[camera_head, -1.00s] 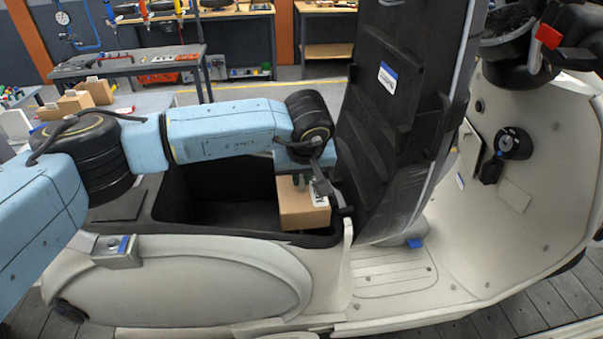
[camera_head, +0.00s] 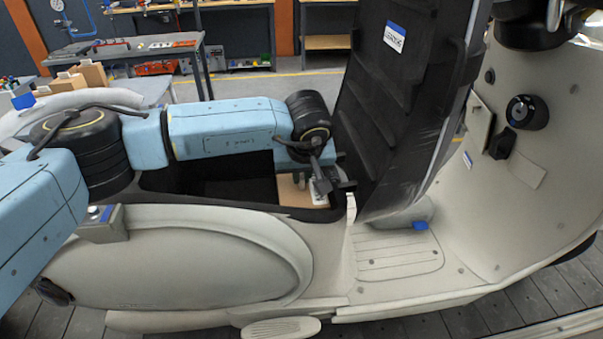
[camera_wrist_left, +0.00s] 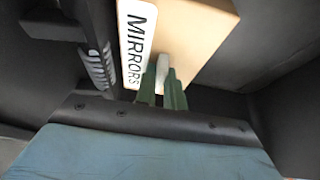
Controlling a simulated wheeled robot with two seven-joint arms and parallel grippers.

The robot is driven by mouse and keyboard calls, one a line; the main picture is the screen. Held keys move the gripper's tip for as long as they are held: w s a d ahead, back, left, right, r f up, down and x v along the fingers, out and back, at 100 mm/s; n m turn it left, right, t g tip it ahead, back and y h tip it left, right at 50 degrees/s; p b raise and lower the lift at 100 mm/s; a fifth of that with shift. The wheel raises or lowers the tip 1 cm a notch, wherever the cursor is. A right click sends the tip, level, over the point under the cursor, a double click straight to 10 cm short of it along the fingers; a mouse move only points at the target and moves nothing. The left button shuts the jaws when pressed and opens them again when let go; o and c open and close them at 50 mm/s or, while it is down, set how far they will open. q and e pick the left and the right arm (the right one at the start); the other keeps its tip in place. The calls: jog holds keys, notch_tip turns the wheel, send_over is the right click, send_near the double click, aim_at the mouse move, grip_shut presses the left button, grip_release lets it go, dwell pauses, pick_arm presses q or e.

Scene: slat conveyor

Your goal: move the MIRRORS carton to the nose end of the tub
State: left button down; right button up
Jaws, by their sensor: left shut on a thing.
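The MIRRORS carton (camera_head: 290,193) is a small tan box with a white label. It sits low in the right end of the dark tub (camera_head: 225,188), under the raised black seat, its top showing at about the rim. In the left wrist view the carton (camera_wrist_left: 196,32) shows its label reading MIRRORS. My left gripper (camera_head: 308,180) reaches down into the tub; in the wrist view its green fingertips (camera_wrist_left: 161,88) are shut on the carton's edge. The carton's lower part is hidden behind the tub's near wall. My right gripper is not in view.
The raised black seat (camera_head: 390,100) stands close to the right of my left gripper. The tub's left part is empty as far as I see. A pale side panel (camera_head: 190,255) lies in front. Benches with cartons (camera_head: 92,73) stand behind.

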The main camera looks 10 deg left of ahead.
pick_arm(q)
jog(key=shift+b, duration=0.3)
dwell(0.8)
jog(key=shift+f, duration=0.2)
jog(key=shift+f+b, duration=0.4)
jog(key=shift+b, duration=0.2)
jog(key=c, duration=1.4)
grip_release()
jog(key=shift+r, duration=0.15)
jog(key=v, duration=1.3)
jog(key=shift+b, duration=0.35)
jog(key=shift+s, duration=0.1)
